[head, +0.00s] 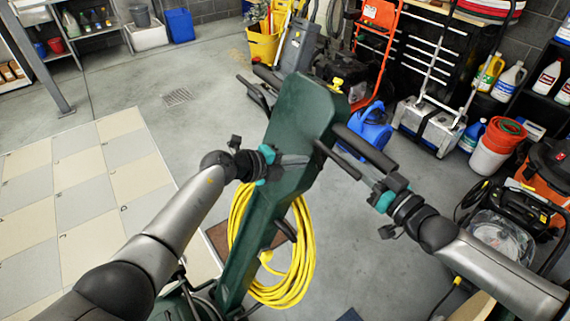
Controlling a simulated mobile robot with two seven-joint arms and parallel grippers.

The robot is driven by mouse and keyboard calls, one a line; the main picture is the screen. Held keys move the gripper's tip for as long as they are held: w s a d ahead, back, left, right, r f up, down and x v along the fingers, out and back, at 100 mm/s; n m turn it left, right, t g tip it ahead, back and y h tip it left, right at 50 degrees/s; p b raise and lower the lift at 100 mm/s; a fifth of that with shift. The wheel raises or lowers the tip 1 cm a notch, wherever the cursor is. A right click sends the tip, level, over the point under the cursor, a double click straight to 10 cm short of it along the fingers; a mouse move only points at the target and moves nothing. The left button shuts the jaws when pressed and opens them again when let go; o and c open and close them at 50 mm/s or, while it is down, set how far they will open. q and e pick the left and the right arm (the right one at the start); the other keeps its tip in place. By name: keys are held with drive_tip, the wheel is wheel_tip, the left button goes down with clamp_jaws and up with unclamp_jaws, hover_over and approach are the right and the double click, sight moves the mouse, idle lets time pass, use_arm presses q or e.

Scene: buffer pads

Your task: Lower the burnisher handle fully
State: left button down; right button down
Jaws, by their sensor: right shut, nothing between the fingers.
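The burnisher's green handle head (300,108) stands tilted in the middle of the head view, on a green column (262,225) that runs down to the bottom. A black grip (366,147) and a thin black lever (336,160) stick out on its right side. Another black grip (266,77) is on its far left side. My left gripper (300,160) lies across the lower part of the green head; whether its fingers are open is unclear. My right gripper (366,180) is shut and empty, close to the end of the lever. I cannot tell whether it touches the lever.
A coiled yellow cord (297,270) hangs at the column. A blue jug (371,131), a metal toolbox (430,124) and red and white buckets (491,155) stand behind on the right. Checkered floor tiles (75,205) lie on the left. Grey floor is free between.

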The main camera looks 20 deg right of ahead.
use_arm(q)
drive_tip(key=shift+d+f, duration=0.3)
drive_tip(key=shift+d, duration=0.05)
use_arm(e)
drive_tip(key=shift+f, duration=0.15)
drive_tip(key=c, duration=1.6)
unclamp_jaws()
drive_tip(key=shift+c, duration=2.2)
unclamp_jaws()
drive_tip(key=shift+s, duration=0.1)
